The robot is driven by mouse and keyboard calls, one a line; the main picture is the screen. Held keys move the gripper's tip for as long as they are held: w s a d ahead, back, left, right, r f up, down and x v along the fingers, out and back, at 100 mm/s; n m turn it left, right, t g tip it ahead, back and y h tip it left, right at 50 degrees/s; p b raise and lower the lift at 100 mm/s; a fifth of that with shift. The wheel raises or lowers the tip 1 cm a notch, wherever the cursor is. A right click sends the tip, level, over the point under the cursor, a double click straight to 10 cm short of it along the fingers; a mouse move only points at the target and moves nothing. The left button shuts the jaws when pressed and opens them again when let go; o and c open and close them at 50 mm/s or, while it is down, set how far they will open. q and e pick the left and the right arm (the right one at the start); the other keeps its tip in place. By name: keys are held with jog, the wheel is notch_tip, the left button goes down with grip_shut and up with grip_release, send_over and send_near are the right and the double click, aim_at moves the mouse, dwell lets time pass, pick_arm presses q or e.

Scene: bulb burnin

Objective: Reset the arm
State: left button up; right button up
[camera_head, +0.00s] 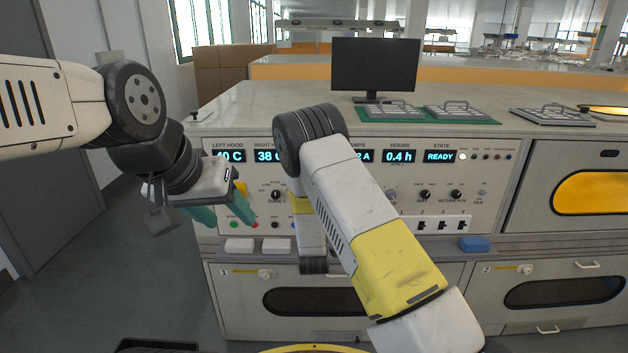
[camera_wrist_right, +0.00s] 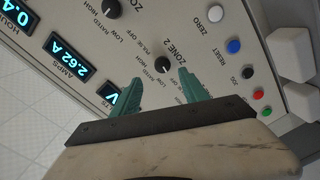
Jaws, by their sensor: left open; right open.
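The grey control panel (camera_head: 375,205) faces me, with lit readouts; the STATE display (camera_head: 440,156) reads READY. My left gripper (camera_head: 229,220) is open and empty in front of the panel's left part. My right arm (camera_head: 350,200) crosses the middle of the head view and hides its own gripper and part of the panel. In the right wrist view my right gripper (camera_wrist_right: 160,76) is open, with the black ZONE 2 knob (camera_wrist_right: 162,64) seen between its fingertips; I cannot tell whether they touch it. A blue RESET button (camera_wrist_right: 233,46) and white ZERO button (camera_wrist_right: 215,13) lie beyond.
White blocks (camera_head: 240,245) and a blue block (camera_head: 474,244) sit on the ledge below the panel. An oven with an orange window (camera_head: 590,192) is at right. Open floor (camera_head: 150,290) lies at left.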

jog(key=s+d+r+m+g+y, duration=0.1)
jog(key=s+d+r+m+g, duration=0.3)
jog(key=r, duration=0.5)
jog(key=s+d+r+m+g+y, duration=0.25)
jog(key=s+r+m, duration=0.2)
jog(key=r, duration=0.55)
jog(key=s+d+r+m+g, duration=0.1)
jog(key=s+d, duration=0.1)
jog(key=s, duration=0.8)
jog(key=s+d+r+m+g, duration=0.1)
jog(key=s+d+r+g, duration=0.1)
jog(key=s, duration=0.8)
jog(key=s+d+r+m+g, duration=0.1)
jog(key=s+d+r+g, duration=0.1)
jog(key=s, duration=0.9)
jog(key=shift+d+r+h, duration=0.25)
jog(key=shift+d+h, duration=0.2)
jog(key=shift+d, duration=0.4)
